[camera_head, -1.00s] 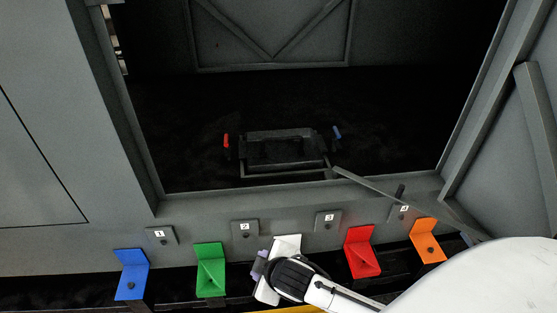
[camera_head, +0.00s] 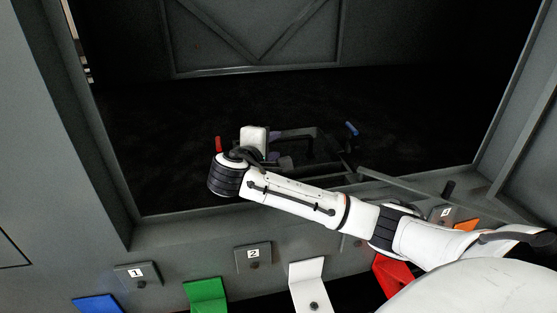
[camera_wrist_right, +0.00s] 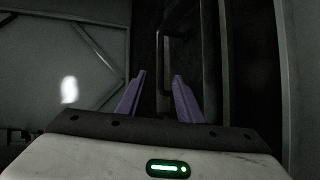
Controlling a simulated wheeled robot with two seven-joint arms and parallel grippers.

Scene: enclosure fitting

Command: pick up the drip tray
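A dark, box-like frame (camera_head: 312,136), which I take to be the drip tray, lies on the black floor inside the enclosure opening in the head view. A red piece (camera_head: 219,145) and a blue piece (camera_head: 351,129) stand at its two sides. My right arm hides its left and front parts. My right gripper (camera_head: 274,157) is over the tray's left part. In the right wrist view, its two purple fingers (camera_wrist_right: 159,76) are apart with nothing visibly held. A dark handle-like bar (camera_wrist_right: 161,50) is ahead of them; contact cannot be told. My left gripper is not in view.
A thin grey bar (camera_head: 405,183) slants across the opening's lower right. The enclosure's front sill (camera_head: 185,225) runs below the opening. Blue (camera_head: 98,304), green (camera_head: 206,294), white (camera_head: 309,284), red (camera_head: 391,274) and orange (camera_head: 467,225) brackets line the front below numbered tabs.

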